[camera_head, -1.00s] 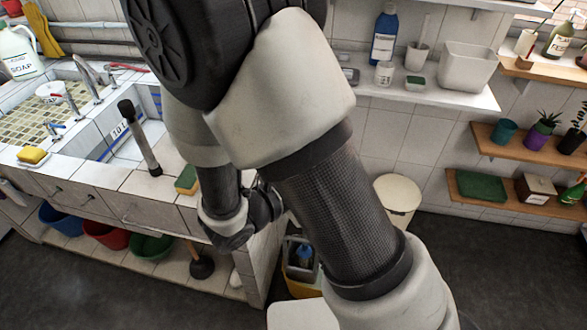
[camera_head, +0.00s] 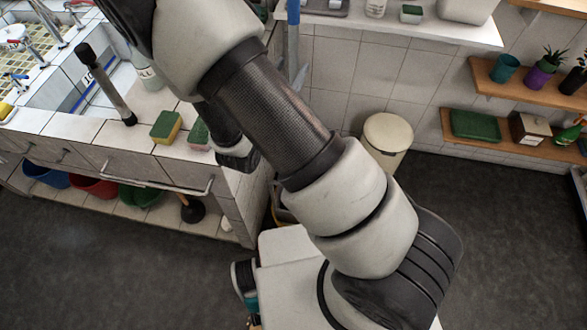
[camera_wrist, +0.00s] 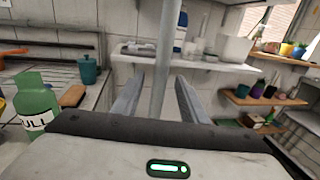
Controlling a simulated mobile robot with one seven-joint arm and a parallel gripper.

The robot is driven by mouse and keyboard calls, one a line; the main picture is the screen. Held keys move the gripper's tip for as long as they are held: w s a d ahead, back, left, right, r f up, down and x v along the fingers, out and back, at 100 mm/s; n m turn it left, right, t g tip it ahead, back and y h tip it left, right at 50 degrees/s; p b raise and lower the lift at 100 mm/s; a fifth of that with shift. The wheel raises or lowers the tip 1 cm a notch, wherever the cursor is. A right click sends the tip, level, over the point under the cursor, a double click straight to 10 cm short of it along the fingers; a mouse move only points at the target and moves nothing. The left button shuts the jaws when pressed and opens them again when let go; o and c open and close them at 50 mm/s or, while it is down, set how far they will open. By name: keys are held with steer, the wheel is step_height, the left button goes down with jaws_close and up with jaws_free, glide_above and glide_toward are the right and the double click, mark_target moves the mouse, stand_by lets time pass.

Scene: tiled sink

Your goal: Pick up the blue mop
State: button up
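The mop shows as an upright pole with a blue top end (camera_head: 293,12) in the head view, just right of my raised arm. In the wrist view a grey pole (camera_wrist: 163,60) stands upright, seen between my fingers. My gripper (camera_wrist: 158,92) is open, with clear gaps on both sides of the pole. I cannot tell how deep between the fingers the pole is. The mop's lower end is hidden behind my arm and gripper. In the head view most of my gripper is hidden too.
A counter with a sink stands left, carrying a yellow-green sponge (camera_head: 166,127) and a green bottle (camera_wrist: 37,105). A shelf (camera_wrist: 215,65) with containers is behind the pole. A beige bin (camera_head: 386,140) stands by the wall. Dark floor (camera_head: 500,230) is free at right.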

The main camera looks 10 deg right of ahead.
steer(key=x, duration=0.6)
steer(key=shift+w+r, duration=0.2)
steer(key=shift+w, duration=0.05)
steer(key=shift+d, duration=0.15)
jaws_close()
